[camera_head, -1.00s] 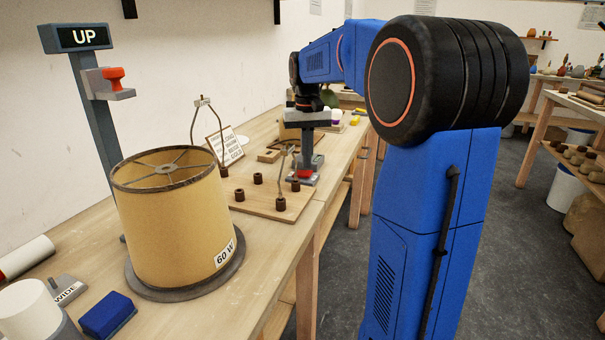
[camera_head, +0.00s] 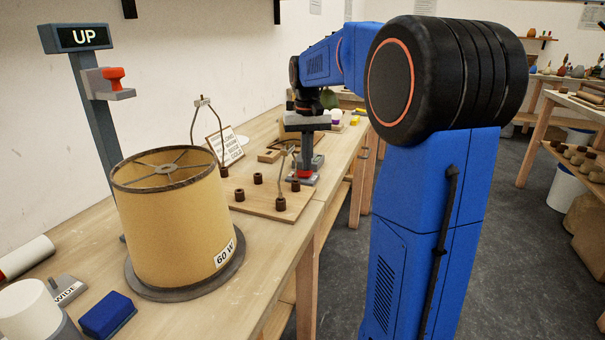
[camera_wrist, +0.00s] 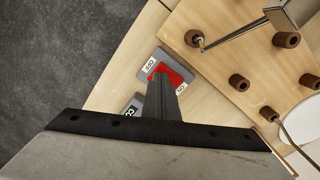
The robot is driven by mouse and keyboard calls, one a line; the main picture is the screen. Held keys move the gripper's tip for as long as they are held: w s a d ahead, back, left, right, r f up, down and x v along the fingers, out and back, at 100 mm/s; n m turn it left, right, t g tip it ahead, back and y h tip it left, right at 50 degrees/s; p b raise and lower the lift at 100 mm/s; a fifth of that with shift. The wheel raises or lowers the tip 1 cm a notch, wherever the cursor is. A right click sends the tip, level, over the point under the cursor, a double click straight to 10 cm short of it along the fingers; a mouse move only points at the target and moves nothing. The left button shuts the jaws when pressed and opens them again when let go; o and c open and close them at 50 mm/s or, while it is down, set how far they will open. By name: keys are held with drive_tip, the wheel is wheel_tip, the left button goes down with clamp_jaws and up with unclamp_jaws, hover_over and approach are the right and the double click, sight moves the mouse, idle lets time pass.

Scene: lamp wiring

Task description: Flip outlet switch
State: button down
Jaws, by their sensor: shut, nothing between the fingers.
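The outlet switch is a red rocker on a grey plate (camera_wrist: 147,72) with white labels, one reading OFF and the other seeming to read ON, in the wrist view. In the head view its red part (camera_head: 303,174) shows low at the bench edge. My gripper (camera_wrist: 160,84) is shut and empty, pointing down. Its fingertips overlap the red rocker in the wrist view and hide part of it. In the head view my gripper (camera_head: 305,166) is just above the switch. I cannot tell if it touches, or which way the rocker is tipped.
A wooden board (camera_head: 262,205) with several brown pegs and a bent metal rod lies close beside the switch. A lampshade (camera_head: 172,230) marked 60 W and a post with an UP sign (camera_head: 84,37) stand nearer.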

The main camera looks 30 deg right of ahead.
drive_tip(key=shift+f, duration=0.6)
idle(0.5)
wheel_tip(320, 180, up, 7)
idle(1.0)
idle(0.4)
